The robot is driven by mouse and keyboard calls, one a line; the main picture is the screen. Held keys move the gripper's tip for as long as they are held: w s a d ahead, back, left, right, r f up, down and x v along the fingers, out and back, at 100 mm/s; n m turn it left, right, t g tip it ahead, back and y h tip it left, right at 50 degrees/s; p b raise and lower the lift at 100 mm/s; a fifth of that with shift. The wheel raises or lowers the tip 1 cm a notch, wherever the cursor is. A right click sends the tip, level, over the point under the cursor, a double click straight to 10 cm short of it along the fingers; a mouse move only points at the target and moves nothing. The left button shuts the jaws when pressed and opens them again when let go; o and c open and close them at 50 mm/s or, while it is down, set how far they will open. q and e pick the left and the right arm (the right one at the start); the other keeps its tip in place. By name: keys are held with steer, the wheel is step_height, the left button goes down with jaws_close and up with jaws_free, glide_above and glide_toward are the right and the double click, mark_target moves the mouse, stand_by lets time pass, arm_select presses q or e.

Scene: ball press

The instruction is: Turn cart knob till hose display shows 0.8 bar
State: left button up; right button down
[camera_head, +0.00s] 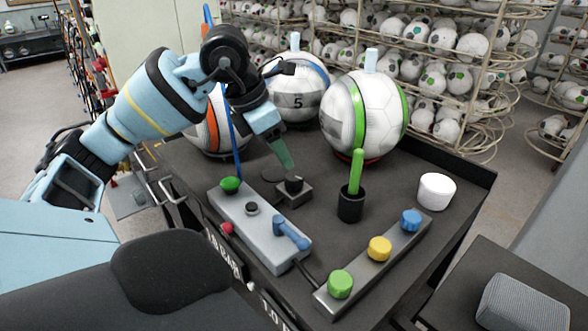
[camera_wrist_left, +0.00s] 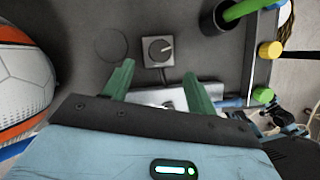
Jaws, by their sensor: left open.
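The cart knob (camera_head: 294,184) is a small dark dial on a square grey base, standing on the dark cart top (camera_head: 335,239). In the left wrist view the knob (camera_wrist_left: 158,49) is round with a pale pointer mark, just beyond my fingertips. My left gripper (camera_head: 285,155) is above and slightly left of the knob, its green fingers pointing down. In the left wrist view the gripper (camera_wrist_left: 157,75) is open and empty, the knob lying between the lines of its fingers and not gripped. My right gripper is not in view.
Several balls, such as the green-striped one (camera_head: 362,115), stand at the cart's back. A grey control box (camera_head: 260,228) with a blue lever, a black cup (camera_head: 351,204) holding a green stick, a white cylinder (camera_head: 436,191) and a colored-button bar (camera_head: 363,275) surround the knob.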

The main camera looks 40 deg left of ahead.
mark_target(293, 176)
arm_select(q)
steer(key=x, duration=0.7)
steer(key=shift+w+f, duration=0.2)
steer(key=shift+f, duration=0.05)
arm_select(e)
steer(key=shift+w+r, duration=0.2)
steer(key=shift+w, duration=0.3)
arm_select(q)
steer(key=shift+c, duration=0.3)
steer(key=c, duration=0.9)
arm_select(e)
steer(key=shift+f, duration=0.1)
